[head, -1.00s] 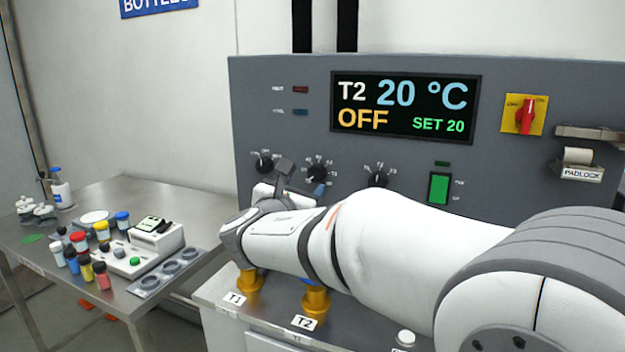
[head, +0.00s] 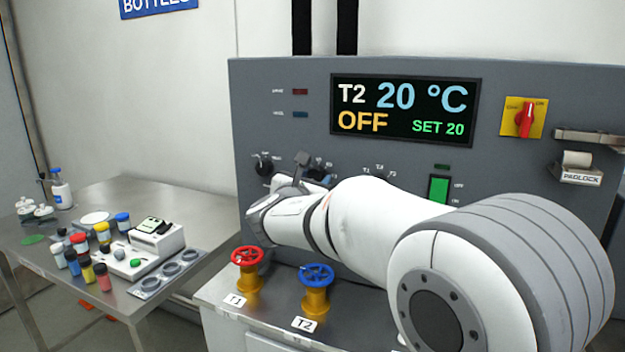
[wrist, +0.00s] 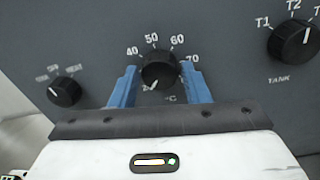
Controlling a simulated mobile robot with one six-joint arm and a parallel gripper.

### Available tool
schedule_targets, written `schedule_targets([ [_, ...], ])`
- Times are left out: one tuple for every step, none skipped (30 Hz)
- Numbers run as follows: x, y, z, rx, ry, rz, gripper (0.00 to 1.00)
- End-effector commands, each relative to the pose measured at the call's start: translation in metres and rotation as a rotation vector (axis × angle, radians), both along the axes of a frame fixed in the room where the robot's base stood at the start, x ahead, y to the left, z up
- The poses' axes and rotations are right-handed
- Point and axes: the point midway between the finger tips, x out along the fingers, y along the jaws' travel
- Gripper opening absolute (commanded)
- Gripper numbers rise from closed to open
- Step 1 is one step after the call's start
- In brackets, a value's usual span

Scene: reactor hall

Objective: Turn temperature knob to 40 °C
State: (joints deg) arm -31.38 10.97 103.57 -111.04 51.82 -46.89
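The temperature knob (wrist: 160,71) is black and round on the grey panel, with 40, 50, 60 and 70 around it and °C below. Its white pointer is at the lower left, by a partly covered mark. My gripper (wrist: 158,75) is open, with one blue finger on each side of the knob and a visible gap on both sides. In the head view my gripper and wrist largely cover this knob. The display (head: 404,108) reads T2, 20 °C, OFF and SET 20.
A mode knob (wrist: 64,92) is to the left and the TANK knob (wrist: 294,41) to the right. Red (head: 247,256) and blue (head: 317,275) valve wheels stand below the arm. A green switch (head: 438,189) and red rotary switch (head: 525,118) are farther right. Bottles crowd the left table (head: 128,192).

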Motion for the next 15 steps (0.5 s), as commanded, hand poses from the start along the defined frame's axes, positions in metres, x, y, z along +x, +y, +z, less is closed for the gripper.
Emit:
schedule_targets([
  [-0.0002, 0.0001, 0.0, 0.0, 0.0, 0.0, 0.38],
  [-0.0002, 0.0001, 0.0, 0.0, 0.0, 0.0, 0.36],
  [-0.0002, 0.0001, 0.0, 0.0, 0.0, 0.0, 0.33],
  [-0.0003, 0.0002, 0.0, 0.0, 0.0, 0.0, 0.3],
  [-0.0002, 0.0003, 0.0, 0.0, 0.0, 0.0, 0.28],
  [-0.0002, 0.0003, 0.0, 0.0, 0.0, 0.0, 0.24],
  [-0.0003, 0.0004, 0.0001, 0.0, 0.0, 0.0, 0.22],
  [-0.0003, 0.0004, 0.0001, 0.0, 0.0, 0.0, 0.2],
  [-0.0003, 0.0004, 0.0001, 0.0, 0.0, 0.001, 0.16],
  [-0.0003, 0.0005, 0.0001, 0.0, 0.0, 0.001, 0.14],
  [-0.0004, 0.0011, 0.0001, 0.0, 0.0, 0.001, 0.14],
  [-0.0006, 0.0012, -0.0001, 0.001, -0.001, 0.002, 0.14],
  [-0.0006, 0.0013, -0.0003, 0.002, -0.001, 0.002, 0.14],
  [-0.0006, 0.0013, -0.0005, 0.004, -0.001, 0.002, 0.14],
  [-0.0005, 0.0014, -0.0009, 0.008, -0.003, 0.002, 0.14],
])
